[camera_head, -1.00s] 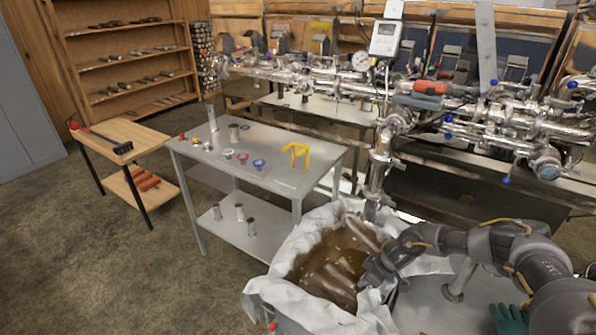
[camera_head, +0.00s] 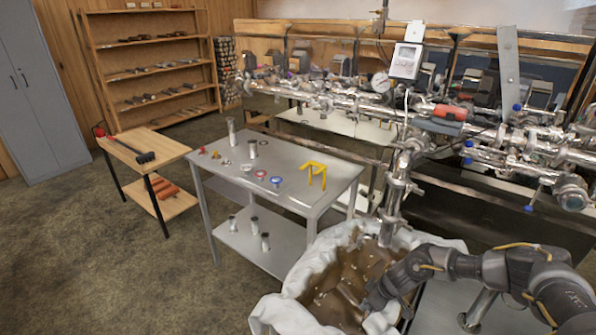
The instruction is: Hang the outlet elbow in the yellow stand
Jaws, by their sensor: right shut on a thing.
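The yellow stand (camera_head: 316,168) stands on the right part of the grey metal table. Nothing shows hanging in it. My right gripper (camera_head: 373,299) is at the cloth-lined tub, below and to the right of the stand in the picture, with its arm coming in from the right. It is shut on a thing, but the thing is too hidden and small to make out. I cannot pick out the outlet elbow for certain. A vertical steel pipe (camera_head: 396,192) comes down over the tub behind the gripper. My left gripper is not in view.
The tub (camera_head: 280,312) has white cloth over its rim and brown contents. The metal table (camera_head: 226,175) carries small rings, fittings and steel cylinders. A wooden table (camera_head: 172,147) stands to its left. Steel pipework (camera_head: 340,100) runs behind. The floor at the left is clear.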

